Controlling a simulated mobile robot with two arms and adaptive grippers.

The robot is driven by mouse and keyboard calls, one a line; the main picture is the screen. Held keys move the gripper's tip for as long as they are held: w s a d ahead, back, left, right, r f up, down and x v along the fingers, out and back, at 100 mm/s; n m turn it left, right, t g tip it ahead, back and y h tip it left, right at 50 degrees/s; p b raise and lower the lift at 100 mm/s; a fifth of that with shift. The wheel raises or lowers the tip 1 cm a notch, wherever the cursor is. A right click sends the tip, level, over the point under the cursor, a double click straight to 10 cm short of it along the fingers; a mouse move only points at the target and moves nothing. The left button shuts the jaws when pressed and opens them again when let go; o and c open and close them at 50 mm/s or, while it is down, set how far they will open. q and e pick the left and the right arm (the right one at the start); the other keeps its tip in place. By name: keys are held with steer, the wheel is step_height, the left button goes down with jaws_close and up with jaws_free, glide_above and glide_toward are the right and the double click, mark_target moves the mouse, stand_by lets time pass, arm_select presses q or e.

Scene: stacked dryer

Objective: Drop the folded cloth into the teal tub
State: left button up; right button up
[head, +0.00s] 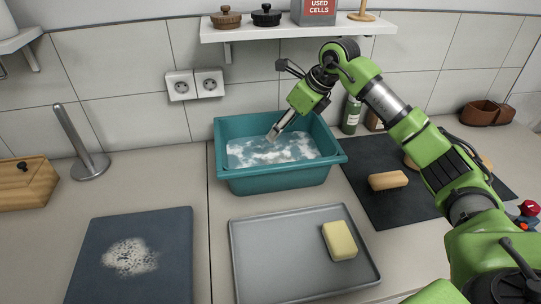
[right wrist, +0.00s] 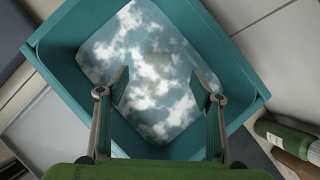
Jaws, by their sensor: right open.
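The teal tub (head: 278,180) stands at the back middle of the counter, holding water with white foam patches. It fills much of the right wrist view (right wrist: 232,50). My right gripper (head: 272,136) points down over the tub's inside. In the right wrist view its two fingers (right wrist: 160,84) are spread apart with nothing between them, above the foamy water. I cannot make out a folded cloth for certain in either view. A yellow rounded block (head: 339,240), sponge or cloth I cannot tell, lies on the grey tray (head: 268,268). My left gripper is not in view.
A dark mat (head: 362,158) with tan blocks (head: 388,180) lies right of the tub, partly behind my arm. A dark board (head: 165,225) with white powder is front left. A metal holder (head: 91,166) stands behind it. Bottles (head: 351,114) stand behind the tub's right side.

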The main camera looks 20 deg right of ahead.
steer(key=v, duration=1.1)
steer(key=shift+d+r, duration=0.2)
steer(key=shift+r, duration=0.1)
steer(key=shift+s, duration=0.1)
